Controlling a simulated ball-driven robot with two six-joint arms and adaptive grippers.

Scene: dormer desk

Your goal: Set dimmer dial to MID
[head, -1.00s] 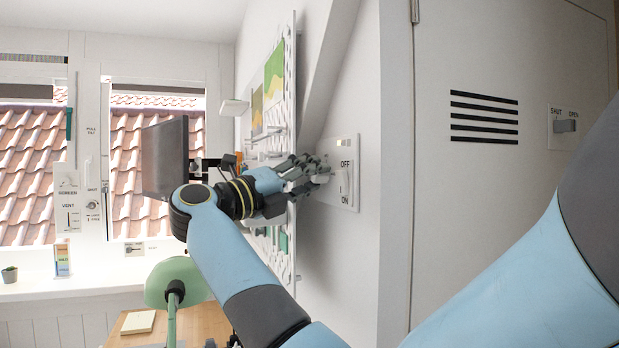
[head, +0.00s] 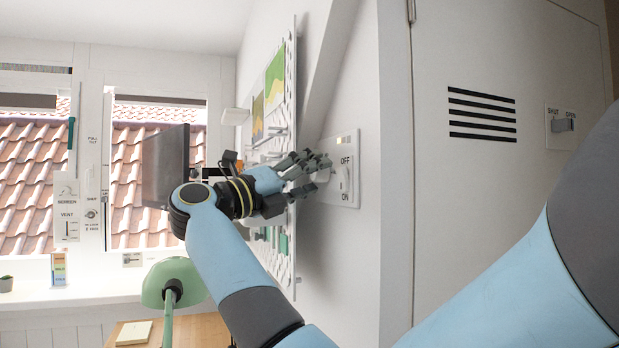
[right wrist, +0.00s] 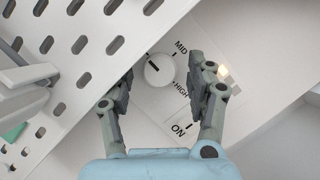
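The dimmer dial (right wrist: 160,70) is a round white knob on a white wall plate. Its dark mark points to the upper left in the right wrist view, away from the MID label at its upper right. The HIGH label is at its lower right. My right gripper (right wrist: 161,74) is open, with one finger on each side of the dial; I cannot tell whether either touches it. In the head view my right gripper (head: 322,171) is at the wall plate (head: 348,150) and hides most of the dial. My left gripper is not in view.
A white pegboard (right wrist: 62,62) is close beside the plate and the left finger. An OFF/ON switch (head: 345,180) is on the same plate. A vent door (head: 480,200) is to the right. A green lamp (head: 172,280) and dark monitor (head: 165,165) stand to the left.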

